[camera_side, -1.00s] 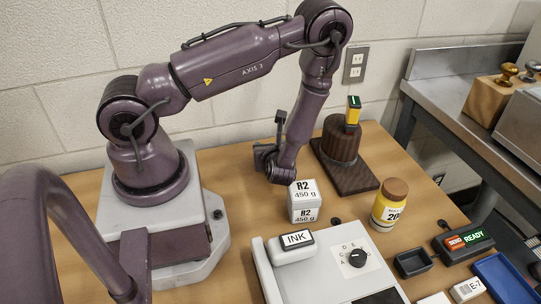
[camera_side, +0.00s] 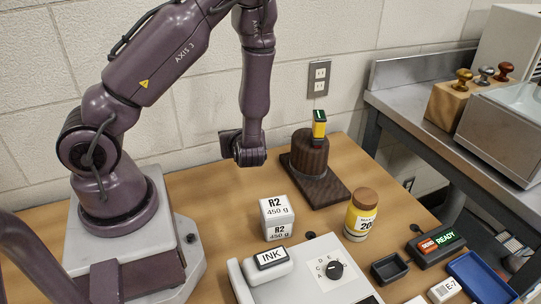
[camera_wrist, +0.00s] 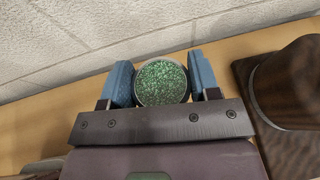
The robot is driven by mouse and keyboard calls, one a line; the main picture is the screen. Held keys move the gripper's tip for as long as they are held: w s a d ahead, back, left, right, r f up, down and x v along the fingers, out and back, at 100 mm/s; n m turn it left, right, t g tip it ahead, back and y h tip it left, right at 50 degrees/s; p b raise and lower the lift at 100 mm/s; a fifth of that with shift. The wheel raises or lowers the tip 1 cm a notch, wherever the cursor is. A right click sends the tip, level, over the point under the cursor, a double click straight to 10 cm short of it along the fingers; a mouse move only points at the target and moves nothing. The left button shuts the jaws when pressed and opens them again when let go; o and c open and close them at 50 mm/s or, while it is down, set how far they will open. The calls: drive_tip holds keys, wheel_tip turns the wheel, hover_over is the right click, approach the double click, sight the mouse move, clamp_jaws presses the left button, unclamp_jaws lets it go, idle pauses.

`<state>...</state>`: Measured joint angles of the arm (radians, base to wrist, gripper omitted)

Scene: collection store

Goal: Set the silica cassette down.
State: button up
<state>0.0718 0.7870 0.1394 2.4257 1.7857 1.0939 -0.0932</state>
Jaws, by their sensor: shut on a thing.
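In the wrist view, the silica cassette (camera_wrist: 161,84) is a round case with a pale rim, filled with green granules. My gripper (camera_wrist: 158,66) is shut on it, with a blue finger on either side. In the side view, my gripper (camera_side: 242,152) hangs above the back of the wooden table (camera_side: 205,180), left of the dark wooden stand. The cassette cannot be made out there; it is hidden by the gripper.
A white R2 block (camera_side: 277,218), a yellow jar (camera_side: 361,217) and a white device (camera_side: 310,270) stand nearer. Bare table lies left of the block.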

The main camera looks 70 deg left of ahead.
wheel_tip(320, 180, up, 12)
drive_tip(key=w+d+m+t, duration=0.1)
drive_tip(key=w+d, duration=0.3)
drive_tip(key=w, duration=0.6)
drive_tip(key=w+d+m+t, duration=0.15)
drive_tip(key=w+d, duration=0.25)
drive_tip(key=w, duration=0.6)
drive_tip(key=w+d+m+t+h, duration=0.2)
drive_tip(key=w+d+t, duration=0.1)
drive_tip(key=w+d, duration=1)
drive_tip(key=f, duration=1.1)
drive_tip(key=s+d+f, duration=0.1)
drive_tip(key=f, duration=0.4)
drive_tip(key=shift+f, duration=2.65)
drive_tip(key=shift+f, duration=0.2)
drive_tip(key=o, duration=1)
drive_tip(key=shift+c, duration=0.2)
